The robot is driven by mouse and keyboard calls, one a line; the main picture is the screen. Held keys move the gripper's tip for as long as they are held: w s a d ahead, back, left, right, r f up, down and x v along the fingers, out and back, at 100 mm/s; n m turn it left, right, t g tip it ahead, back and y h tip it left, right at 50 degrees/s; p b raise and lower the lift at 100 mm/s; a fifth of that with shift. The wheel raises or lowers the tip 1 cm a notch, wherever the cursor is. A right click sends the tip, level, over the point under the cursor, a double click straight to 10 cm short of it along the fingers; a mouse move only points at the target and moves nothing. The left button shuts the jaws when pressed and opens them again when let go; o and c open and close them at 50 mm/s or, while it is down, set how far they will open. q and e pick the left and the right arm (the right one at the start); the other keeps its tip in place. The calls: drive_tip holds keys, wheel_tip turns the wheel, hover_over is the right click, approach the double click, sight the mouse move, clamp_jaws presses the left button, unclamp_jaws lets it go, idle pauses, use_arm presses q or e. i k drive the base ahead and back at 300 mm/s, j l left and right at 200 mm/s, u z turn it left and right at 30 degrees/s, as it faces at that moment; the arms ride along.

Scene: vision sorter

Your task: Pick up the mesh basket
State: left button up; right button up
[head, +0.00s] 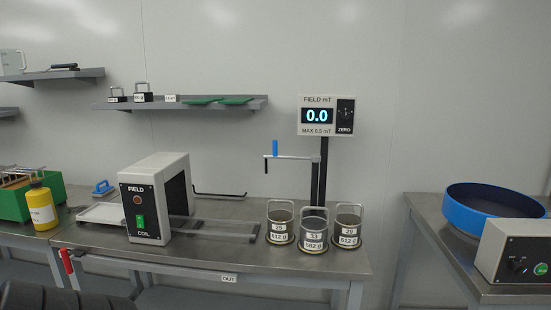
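No thing in the head view is clearly marked as the mesh basket. Three grey round containers with raised wire handles stand upright together on the steel bench: a left one (280,223), a front middle one (313,234) and a right one (347,228). Each carries white number and gram labels and sits on a round base. Whether their walls are mesh is too small to tell. Neither of my grippers is in view.
A field display (318,116) reading 0.0 stands on a black post behind the containers. A yellow bottle (42,206) and a green box (56,187) are at the left. A blue round pan (492,203) sits on the right bench, across a gap.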

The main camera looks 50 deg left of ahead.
sight(314, 226)
drive_tip(key=u, duration=1.65)
